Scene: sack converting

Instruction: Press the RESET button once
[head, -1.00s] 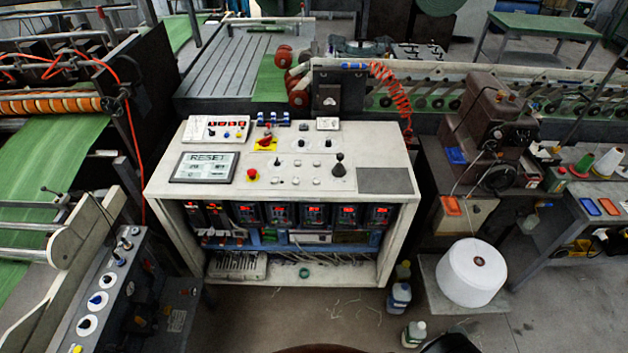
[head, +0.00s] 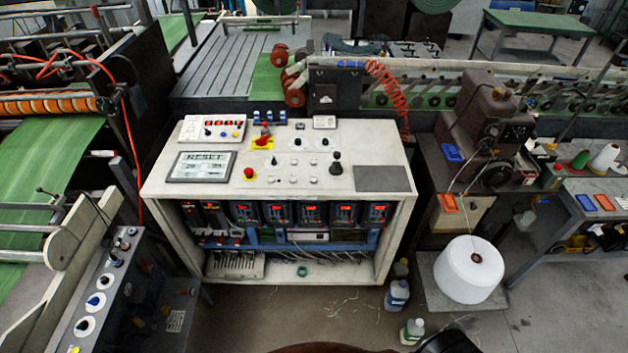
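A white control console (head: 273,208) stands in the middle of the head view. On its top left lies a grey-framed panel (head: 201,166) with a screen that reads RESET above smaller markings. A red button (head: 249,173) sits just right of the panel. A red knob on a yellow plate (head: 263,141), a black joystick (head: 336,164) and several small white buttons (head: 295,162) are further right. Neither gripper is in view. Only dark red and black shapes, perhaps parts of me, show at the bottom edge.
A white thread cone (head: 468,270) and bottles (head: 397,295) stand right of the console. A brown sewing machine (head: 490,125) is behind the cone. A grey control box (head: 110,275) stands at the lower left.

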